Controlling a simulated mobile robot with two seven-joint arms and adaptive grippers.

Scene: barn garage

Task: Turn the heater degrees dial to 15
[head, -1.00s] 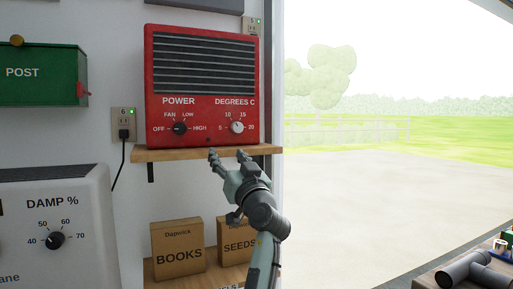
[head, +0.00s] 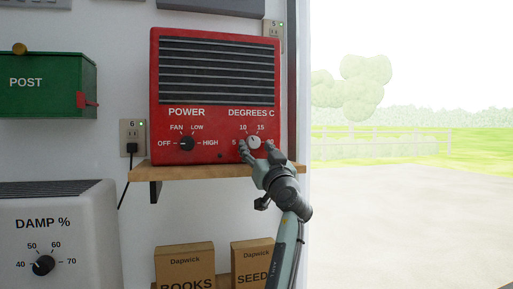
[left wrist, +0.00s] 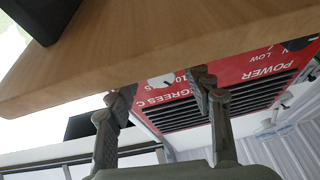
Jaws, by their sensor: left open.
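The red heater (head: 215,98) stands on a wooden shelf. Its white degrees dial (head: 254,143) is at the lower right of its front, under the DEGREES C label; its mark seems to point up, slightly left, between 10 and 15, but it is small. My left gripper (head: 257,148) is open, with its fingertips on either side of the dial in the head view. I cannot tell whether they touch it. In the left wrist view, upside down, the dial (left wrist: 161,82) shows between the spread fingers (left wrist: 158,90), partly behind the shelf edge. My right gripper is not in view.
The shelf (head: 200,172) lies just below the dial, close to my left gripper. The black power dial (head: 186,143) points to OFF. A plugged outlet (head: 132,133) and green post box (head: 45,85) are left. Boxes (head: 184,265) stand below; the right side is open.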

